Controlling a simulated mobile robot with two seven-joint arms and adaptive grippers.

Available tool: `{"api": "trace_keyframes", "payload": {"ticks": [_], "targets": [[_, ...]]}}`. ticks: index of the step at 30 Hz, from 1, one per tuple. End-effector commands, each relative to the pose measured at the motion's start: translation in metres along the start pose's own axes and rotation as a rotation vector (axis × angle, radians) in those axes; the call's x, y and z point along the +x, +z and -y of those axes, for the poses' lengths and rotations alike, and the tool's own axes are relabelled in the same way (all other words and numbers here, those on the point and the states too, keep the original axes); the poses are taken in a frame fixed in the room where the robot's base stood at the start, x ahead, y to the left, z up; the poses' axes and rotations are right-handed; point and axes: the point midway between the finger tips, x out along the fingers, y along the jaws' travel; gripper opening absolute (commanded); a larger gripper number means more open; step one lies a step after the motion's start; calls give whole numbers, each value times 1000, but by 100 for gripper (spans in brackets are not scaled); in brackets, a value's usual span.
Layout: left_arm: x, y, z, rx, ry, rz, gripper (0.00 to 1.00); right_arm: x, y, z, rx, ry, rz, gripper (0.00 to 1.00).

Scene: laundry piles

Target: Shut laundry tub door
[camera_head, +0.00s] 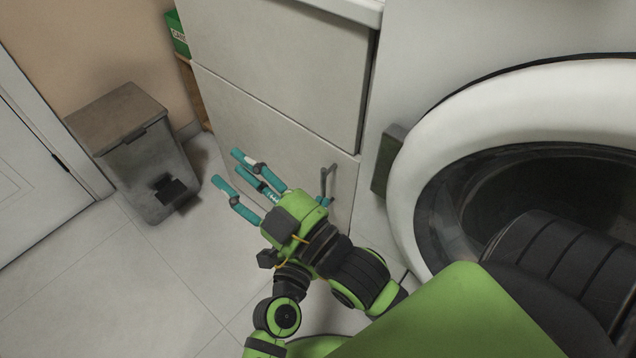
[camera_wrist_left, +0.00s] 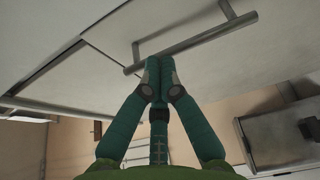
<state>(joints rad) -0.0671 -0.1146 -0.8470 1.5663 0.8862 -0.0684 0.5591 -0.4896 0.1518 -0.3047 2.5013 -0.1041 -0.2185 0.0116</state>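The laundry tub door (camera_head: 265,140) is the lower grey-white panel below an upper panel, with a bar handle (camera_head: 325,182) near its right edge. It looks nearly flush; I cannot tell if it is fully shut. In the left wrist view the handle (camera_wrist_left: 205,37) crosses just beyond my left gripper (camera_wrist_left: 160,62), whose teal fingers meet at the tips. I cannot tell if they touch it. In the head view only a bit of my left gripper (camera_head: 324,201) shows below the handle, the rest hidden behind my other arm. My right gripper (camera_head: 228,168) is open and empty in front of the door.
A white washing machine with a round open drum (camera_head: 560,180) stands to the right of the cabinet. A grey bin (camera_head: 145,165) stands at left by the wall; it also shows in the left wrist view (camera_wrist_left: 285,140). The tiled floor (camera_head: 100,285) between is clear.

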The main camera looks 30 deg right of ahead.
Motion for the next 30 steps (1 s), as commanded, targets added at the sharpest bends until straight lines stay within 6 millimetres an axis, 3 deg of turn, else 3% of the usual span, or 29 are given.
{"api": "trace_keyframes", "payload": {"ticks": [5, 19, 24, 30], "targets": [[-11, 0, 1, 0, -1, -1, 0, 0, 1, -1, 0, 2, 1, 40], [-102, 0, 1, 1, -2, 1, 0, 0, 0, 0, 0, 0, -1, 40], [-118, 0, 0, 0, -1, 1, 0, 0, 0, 0, 0, 0, -1, 40], [-121, 0, 0, -1, 0, 0, 0, 0, 0, 0, 0, 0, -1, 40]]}}
